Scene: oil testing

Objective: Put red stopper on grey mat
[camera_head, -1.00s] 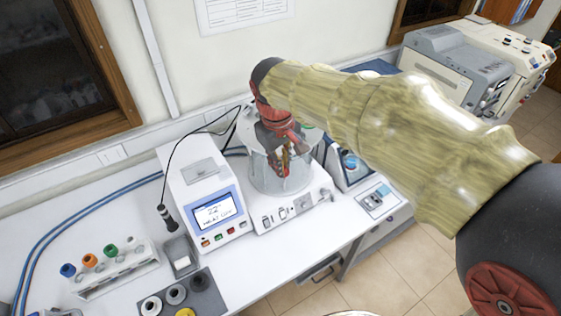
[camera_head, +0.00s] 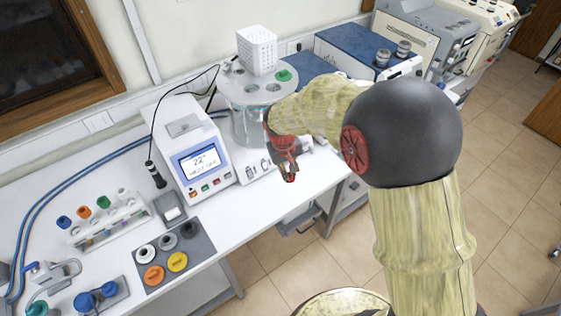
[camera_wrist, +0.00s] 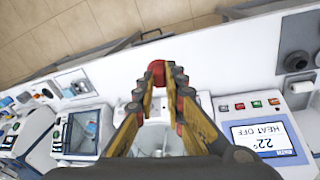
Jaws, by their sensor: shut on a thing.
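My gripper (camera_head: 289,175) is shut on the red stopper (camera_wrist: 156,66), which shows between the fingertips in the wrist view. In the head view only a small red bit (camera_head: 291,178) shows at the fingertips. My gripper is in the air near the front edge of the bench, to the right of the grey mat (camera_head: 207,242) and apart from it. The mat lies flat near the bench's front edge and bears an orange, a yellow, a white and grey stoppers.
A glass bath (camera_head: 246,124) with a white perforated box (camera_head: 257,51) and a green stopper (camera_head: 284,75) on its lid stands behind my gripper. The heater unit (camera_head: 199,160) stands between bath and mat. A tube rack (camera_head: 104,217) is at the left.

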